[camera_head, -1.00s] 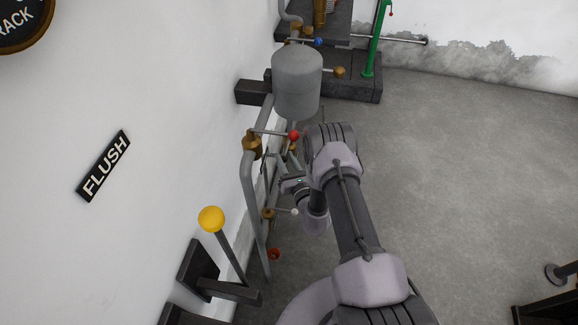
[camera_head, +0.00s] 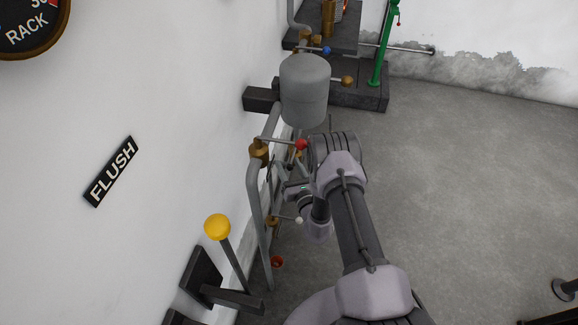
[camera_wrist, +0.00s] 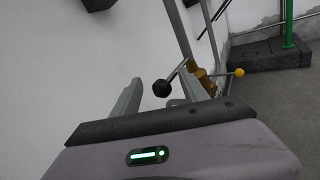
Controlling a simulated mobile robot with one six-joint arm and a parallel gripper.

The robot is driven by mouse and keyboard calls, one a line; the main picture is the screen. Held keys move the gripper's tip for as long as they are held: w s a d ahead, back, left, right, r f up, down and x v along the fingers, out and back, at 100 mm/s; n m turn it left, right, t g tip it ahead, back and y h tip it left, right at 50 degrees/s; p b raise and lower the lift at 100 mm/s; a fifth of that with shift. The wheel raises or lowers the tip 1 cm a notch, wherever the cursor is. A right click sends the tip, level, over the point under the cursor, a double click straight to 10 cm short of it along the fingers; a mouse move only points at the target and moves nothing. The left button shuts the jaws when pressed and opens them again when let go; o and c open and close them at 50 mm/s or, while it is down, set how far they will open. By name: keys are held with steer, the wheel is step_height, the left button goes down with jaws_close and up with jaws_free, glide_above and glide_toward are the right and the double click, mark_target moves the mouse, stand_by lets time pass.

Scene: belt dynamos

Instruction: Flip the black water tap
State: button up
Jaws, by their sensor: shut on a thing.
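The black water tap's round black knob (camera_wrist: 162,89) shows in the wrist view on a short grey lever. The lever runs up and right to a brass valve (camera_wrist: 206,80) on a grey pipe. My gripper (camera_wrist: 160,95) has one finger on each side of the knob and is shut on the tap; the exact contact is hard to see. In the head view my gripper (camera_head: 275,176) is beside the wall pipes, partly hidden by my wrist. I cannot make out the black knob there.
A grey tank (camera_head: 304,92) stands beyond my gripper. The wall is close on the left; open floor (camera_head: 470,180) lies right.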

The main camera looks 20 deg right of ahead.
steer(key=shift+s, duration=0.1)
stand_by(0.3)
steer(key=s+d+p, duration=0.1)
steer(key=s+p, duration=1.1)
steer(key=s, duration=0.5)
steer(key=shift+s+d, duration=0.15)
steer(key=shift+d, duration=0.15)
steer(key=shift+f, duration=0.1)
